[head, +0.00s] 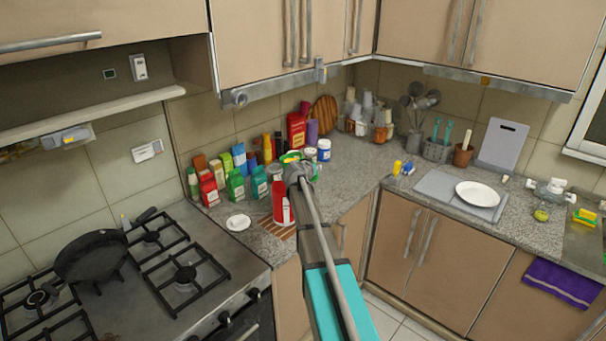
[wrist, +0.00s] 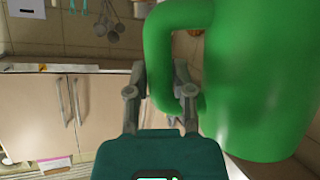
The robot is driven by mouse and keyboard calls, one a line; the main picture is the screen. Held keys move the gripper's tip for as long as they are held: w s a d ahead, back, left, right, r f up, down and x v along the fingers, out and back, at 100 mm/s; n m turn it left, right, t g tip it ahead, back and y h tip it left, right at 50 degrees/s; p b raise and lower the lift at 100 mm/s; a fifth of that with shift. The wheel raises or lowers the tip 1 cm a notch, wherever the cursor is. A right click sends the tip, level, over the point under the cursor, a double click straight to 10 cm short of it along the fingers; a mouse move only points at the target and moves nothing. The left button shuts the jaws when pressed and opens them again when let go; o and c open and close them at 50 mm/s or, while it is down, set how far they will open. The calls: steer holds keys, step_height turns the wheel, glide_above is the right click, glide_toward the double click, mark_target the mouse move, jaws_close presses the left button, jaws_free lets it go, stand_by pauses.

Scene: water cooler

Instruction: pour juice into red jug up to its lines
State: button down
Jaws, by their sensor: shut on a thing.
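My gripper (wrist: 162,97) is shut on the handle of a green jug (wrist: 262,75), whose large body fills the right of the wrist view. In the head view my gripper (head: 299,172) is over the counter, and only small green parts of the held jug (head: 291,157) show around it. The red jug (head: 280,204), with white marks on its side, stands just below and left of my gripper, partly hidden by my arm. I cannot see any juice, its level, or clearly how far the green jug is tilted.
Several cartons and bottles (head: 236,178) stand behind and left of the red jug. A striped wooden board (head: 272,228) and a small white dish (head: 238,222) lie near the counter edge. The stove with a black pan (head: 91,257) is at left. Counter to the right is partly clear.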

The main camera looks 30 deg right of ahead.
steer(key=shift+r+n+h+p, duration=0.3)
steer(key=shift+r+n+p, duration=0.25)
steer(key=shift+r, duration=0.25)
steer(key=shift+r+g, duration=0.15)
steer(key=shift+g, duration=0.15)
steer(key=shift+r+n, duration=0.15)
steer(key=shift+n, duration=0.2)
steer(key=shift+r+n+h+p, duration=0.3)
steer(key=shift+r+p, duration=0.1)
stand_by(1.3)
steer(key=shift+w+a+r+n+g+h, duration=0.1)
steer(key=shift+w+r+n+g+h, duration=0.15)
steer(key=shift+n, duration=0.2)
steer(key=shift+a+r+n+g+h, duration=0.15)
steer(key=shift+r+n+h, duration=0.15)
steer(key=shift+n, duration=0.15)
stand_by(2.9)
steer(key=shift+w+f, duration=0.1)
steer(key=shift+f, duration=0.15)
stand_by(0.8)
